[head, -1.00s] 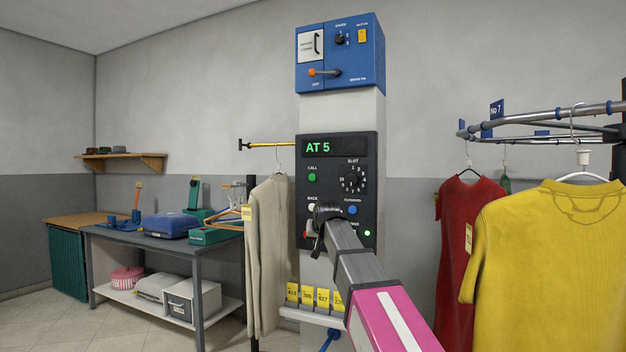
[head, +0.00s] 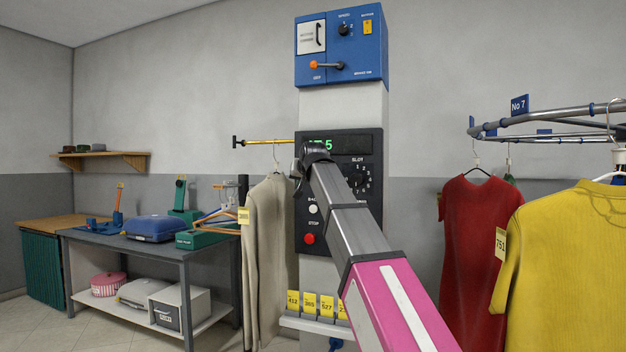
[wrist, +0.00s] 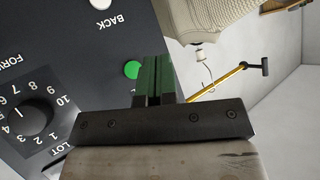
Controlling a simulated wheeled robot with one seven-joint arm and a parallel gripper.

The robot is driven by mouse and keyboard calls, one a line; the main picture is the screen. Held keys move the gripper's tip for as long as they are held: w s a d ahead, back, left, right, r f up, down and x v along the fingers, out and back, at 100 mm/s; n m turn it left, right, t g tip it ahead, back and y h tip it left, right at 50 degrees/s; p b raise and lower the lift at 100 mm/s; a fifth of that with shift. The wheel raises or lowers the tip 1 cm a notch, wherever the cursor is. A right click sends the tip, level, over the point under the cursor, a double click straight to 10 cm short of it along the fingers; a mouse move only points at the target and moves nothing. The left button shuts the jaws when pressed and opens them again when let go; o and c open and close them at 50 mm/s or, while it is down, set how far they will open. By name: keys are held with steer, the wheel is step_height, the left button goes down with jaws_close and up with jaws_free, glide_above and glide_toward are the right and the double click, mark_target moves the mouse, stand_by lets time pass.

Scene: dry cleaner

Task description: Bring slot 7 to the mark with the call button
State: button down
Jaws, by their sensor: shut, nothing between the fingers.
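The black control panel (head: 342,240) stands on a pillar. My gripper (head: 298,178) is shut and empty in front of the panel's upper left. It hides the call button in the head view. In the wrist view the green call button (wrist: 132,69) shows just left of my shut fingers (wrist: 158,78), partly overlapped by them; I cannot tell whether they touch. The slot dial (head: 358,179) also shows in the wrist view (wrist: 25,115). The "No 7" sign (head: 519,105) is on the rail at right.
White back (head: 313,209) and red stop (head: 309,239) buttons sit below my gripper. A blue box (head: 340,50) with an orange-knobbed lever is above. A beige garment (head: 268,230) hangs close left. Red (head: 470,230) and yellow (head: 570,250) garments hang right. A workbench (head: 190,255) stands left.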

steer(key=w+d, duration=0.3)
steer(key=w, duration=0.5)
steer(key=shift+w, duration=0.15)
stand_by(2.2)
steer(key=shift+w+d, duration=0.2)
steer(key=shift+w, duration=0.2)
steer(key=shift+w+d, duration=0.1)
steer(key=shift+w, duration=0.3)
stand_by(0.7)
steer(key=shift+s, duration=0.15)
steer(key=shift+s+a, duration=0.3)
steer(key=shift+s, duration=0.35)
steer(key=shift+s+a, duration=0.3)
steer(key=shift+s, duration=0.5)
steer(key=shift+s+a, duration=0.25)
steer(key=shift+s, duration=0.5)
steer(key=shift+s+a, duration=0.3)
steer(key=shift+s, duration=0.5)
